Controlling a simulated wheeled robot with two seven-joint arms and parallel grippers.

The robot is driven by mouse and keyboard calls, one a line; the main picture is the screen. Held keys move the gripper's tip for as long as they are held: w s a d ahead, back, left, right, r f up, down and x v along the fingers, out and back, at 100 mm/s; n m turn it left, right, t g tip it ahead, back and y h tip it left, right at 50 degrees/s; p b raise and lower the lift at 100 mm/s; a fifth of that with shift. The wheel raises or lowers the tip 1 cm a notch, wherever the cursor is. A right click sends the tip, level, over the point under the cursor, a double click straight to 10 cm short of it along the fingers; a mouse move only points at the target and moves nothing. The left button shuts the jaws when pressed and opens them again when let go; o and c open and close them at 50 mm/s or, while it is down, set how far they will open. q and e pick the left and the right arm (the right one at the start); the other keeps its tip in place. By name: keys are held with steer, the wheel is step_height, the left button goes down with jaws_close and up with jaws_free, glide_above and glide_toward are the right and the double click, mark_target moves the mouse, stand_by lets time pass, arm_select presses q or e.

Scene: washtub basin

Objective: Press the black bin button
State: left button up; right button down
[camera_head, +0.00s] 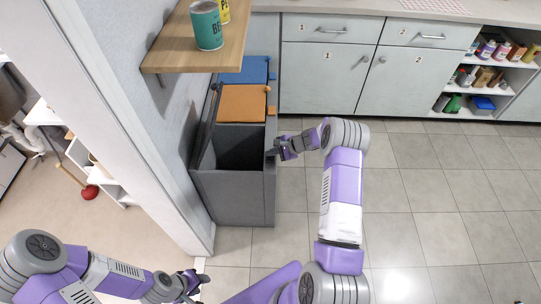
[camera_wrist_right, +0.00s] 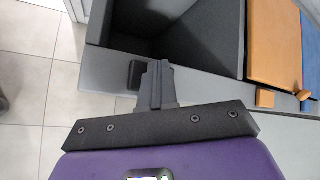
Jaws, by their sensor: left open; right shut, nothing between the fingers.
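The black bin (camera_head: 232,190) is the nearest compartment of a bin unit by the wall. It stands open, with its dark lid (camera_head: 205,122) raised at the left. Its black button (camera_wrist_right: 135,74) shows in the right wrist view on the grey front panel, just left of my right gripper's fingertips (camera_wrist_right: 158,68). In the head view my right gripper (camera_head: 271,153) is at the bin's right edge and hides the button. It is shut and empty; I cannot tell whether it touches the panel. My left gripper (camera_head: 192,283) is open, low at the left, away from the bin.
An orange lid (camera_head: 242,104) and a blue lid (camera_head: 245,70) cover the compartments behind. An orange button (camera_wrist_right: 265,98) is on the same panel. A wooden shelf (camera_head: 175,52) with cans overhangs the unit's left side. The tiled floor at right is clear.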

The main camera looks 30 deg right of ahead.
mark_target(273, 157)
steer(key=shift+r+p, duration=0.35)
steer(key=shift+r, duration=0.4)
steer(key=shift+r+p, duration=1.55)
steer(key=shift+r, duration=1.05)
steer(key=shift+f, duration=0.1)
